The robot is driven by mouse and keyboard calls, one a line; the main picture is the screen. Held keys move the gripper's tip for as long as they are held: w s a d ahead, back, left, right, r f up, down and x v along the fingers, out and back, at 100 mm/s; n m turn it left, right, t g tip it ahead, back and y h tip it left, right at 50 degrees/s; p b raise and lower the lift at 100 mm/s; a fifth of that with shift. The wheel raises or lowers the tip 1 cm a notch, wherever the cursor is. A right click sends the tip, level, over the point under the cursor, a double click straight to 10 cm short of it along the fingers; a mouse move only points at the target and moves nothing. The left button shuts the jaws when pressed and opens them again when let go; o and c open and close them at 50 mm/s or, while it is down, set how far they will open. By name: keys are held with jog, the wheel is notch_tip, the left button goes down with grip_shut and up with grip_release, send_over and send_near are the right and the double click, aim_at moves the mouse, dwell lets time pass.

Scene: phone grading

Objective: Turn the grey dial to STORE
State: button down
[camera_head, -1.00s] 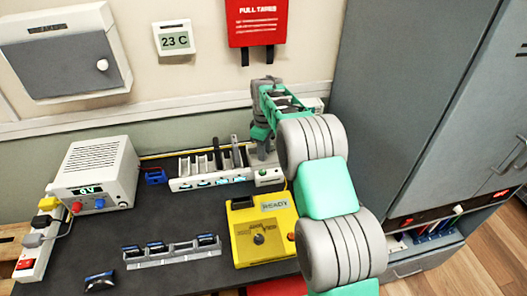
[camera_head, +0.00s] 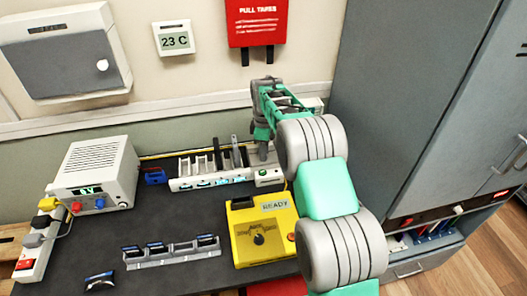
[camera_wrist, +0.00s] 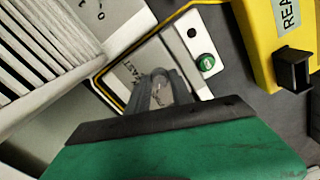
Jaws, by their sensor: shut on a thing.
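My gripper (camera_wrist: 161,92) points down at a white panel (camera_wrist: 190,58) marked FAST, with a round green button (camera_wrist: 206,62) beside the fingers. The fingers are shut on a small grey piece (camera_wrist: 158,94), which looks like the grey dial. Its pointer and most of its body are hidden between the fingers, so I cannot read its setting. No STORE mark is readable. In the head view the same white box (camera_head: 268,178) stands at the right end of the slotted white rack (camera_head: 211,182), with my wrist over its back part.
A yellow tester (camera_head: 246,217) with a READY display and a dark knob (camera_head: 259,239) is in front of the box. A power supply (camera_head: 97,170) stands left, a phone holder (camera_head: 172,255) in front. A grey cabinet (camera_head: 400,110) stands close on the right.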

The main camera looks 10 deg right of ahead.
jog(key=c, duration=1.1)
grip_release()
jog(key=shift+c, duration=0.2)
notch_tip(320, 180, up, 8)
jog(key=shift+f+b, duration=0.2)
jog(key=shift+b, duration=0.2)
jog(key=shift+r, duration=0.15)
jog(key=shift+s+r, duration=0.15)
jog(key=shift+r, duration=0.15)
jog(key=s+r+m+t, duration=0.1)
jog(key=s+r+m, duration=0.3)
jog(key=s, duration=0.7)
jog(key=s+r+m+t, duration=0.1)
jog(key=s+r+m, duration=0.3)
jog(key=s, duration=0.7)
jog(key=s+f+m+t, duration=0.1)
jog(key=s+f+m, duration=0.4)
jog(key=s, duration=0.4)
jog(key=shift+s+a+f, duration=0.2)
jog(key=shift+s+f, duration=0.05)
jog(key=shift+f, duration=0.25)
